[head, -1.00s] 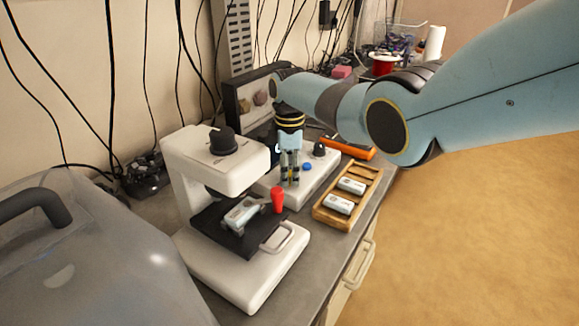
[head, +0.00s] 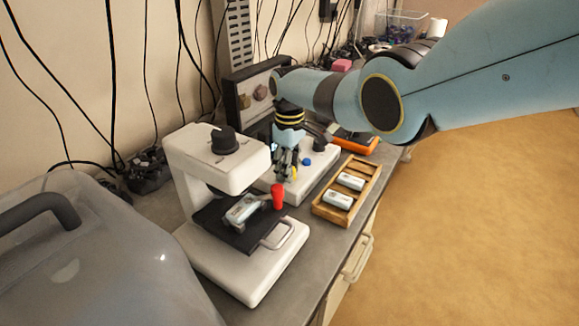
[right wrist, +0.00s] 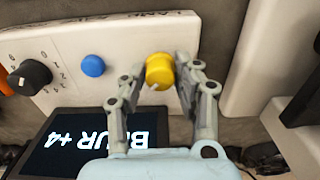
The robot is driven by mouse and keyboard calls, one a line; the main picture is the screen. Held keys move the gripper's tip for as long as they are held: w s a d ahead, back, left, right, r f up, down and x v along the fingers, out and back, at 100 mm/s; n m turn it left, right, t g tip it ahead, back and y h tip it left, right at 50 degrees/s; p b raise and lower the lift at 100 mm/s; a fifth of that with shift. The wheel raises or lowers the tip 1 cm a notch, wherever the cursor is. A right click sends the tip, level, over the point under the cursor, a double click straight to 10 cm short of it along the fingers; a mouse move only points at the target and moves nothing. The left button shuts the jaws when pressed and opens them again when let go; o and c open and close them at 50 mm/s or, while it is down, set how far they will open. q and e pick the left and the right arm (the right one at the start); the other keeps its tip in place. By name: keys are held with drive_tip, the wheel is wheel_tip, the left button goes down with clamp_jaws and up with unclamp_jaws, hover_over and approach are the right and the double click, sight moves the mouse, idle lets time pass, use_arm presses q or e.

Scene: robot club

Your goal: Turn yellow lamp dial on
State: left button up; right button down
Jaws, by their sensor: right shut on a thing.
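The yellow lamp dial (right wrist: 159,70) sits on the sloped white control panel (right wrist: 52,58), with a pale pointer mark on its lower edge in the right wrist view. My right gripper (right wrist: 158,82) is shut on the dial, with one finger on each side of it. In the head view my right gripper (head: 286,176) reaches down to the panel behind the microscope-like white device, and a little of the yellow dial (head: 294,171) shows by its fingertips. A blue button (right wrist: 93,66) and a black dial (right wrist: 30,77) are on the same panel. My left gripper is not seen.
A dark screen reading "BLUR +4" (right wrist: 90,142) adjoins the panel. The white device (head: 216,265) with a red knob (head: 278,196) stands in front. A wooden tray (head: 329,214) with white blocks lies to the right, near the bench edge.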

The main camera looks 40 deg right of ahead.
idle(0.4)
drive_tip(key=c, duration=1)
unclamp_jaws()
drive_tip(key=shift+o, duration=0.2)
wheel_tip(320, 180, up, 12)
